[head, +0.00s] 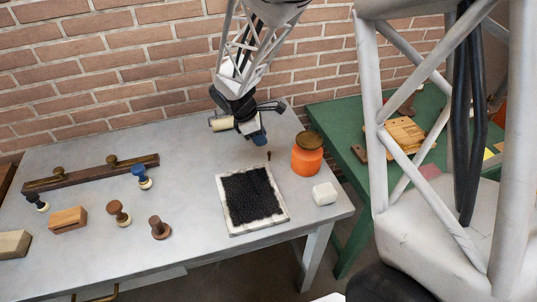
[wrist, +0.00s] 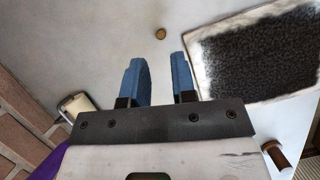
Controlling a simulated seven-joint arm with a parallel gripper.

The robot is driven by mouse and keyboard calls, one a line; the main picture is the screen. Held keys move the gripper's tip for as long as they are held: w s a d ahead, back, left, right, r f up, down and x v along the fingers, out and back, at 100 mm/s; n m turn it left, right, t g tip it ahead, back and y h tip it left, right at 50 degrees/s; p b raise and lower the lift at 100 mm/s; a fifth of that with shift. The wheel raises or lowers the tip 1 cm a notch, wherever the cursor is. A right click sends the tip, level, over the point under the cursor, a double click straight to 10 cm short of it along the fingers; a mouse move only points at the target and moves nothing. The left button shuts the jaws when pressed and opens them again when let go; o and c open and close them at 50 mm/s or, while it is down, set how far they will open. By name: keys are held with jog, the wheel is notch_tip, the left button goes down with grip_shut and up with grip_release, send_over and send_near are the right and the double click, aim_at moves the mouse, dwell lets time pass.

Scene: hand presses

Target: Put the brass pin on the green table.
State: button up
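The brass pin (head: 269,156) is a tiny upright piece on the grey table, between the black pad and the orange jar. In the wrist view the pin (wrist: 161,33) shows as a small round brass top, ahead of the fingertips and apart from them. My gripper (head: 255,138) is above the grey table near the wall, a little left of the pin. In the wrist view its blue fingers (wrist: 160,68) are apart with nothing between them. The green table (head: 347,181) stands to the right, partly hidden by my own structure.
The black pad (head: 250,195) in a pale frame, orange jar (head: 307,158) and white block (head: 324,194) are near the pin. A pale roller (head: 220,123) lies beside my gripper. Several stamps stand left. A wooden board (head: 405,135) lies on the green table.

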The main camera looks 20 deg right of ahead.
aim_at(269, 152)
jog(key=shift+x, duration=1.25)
jog(key=shift+x, duration=2.65)
grip_shut()
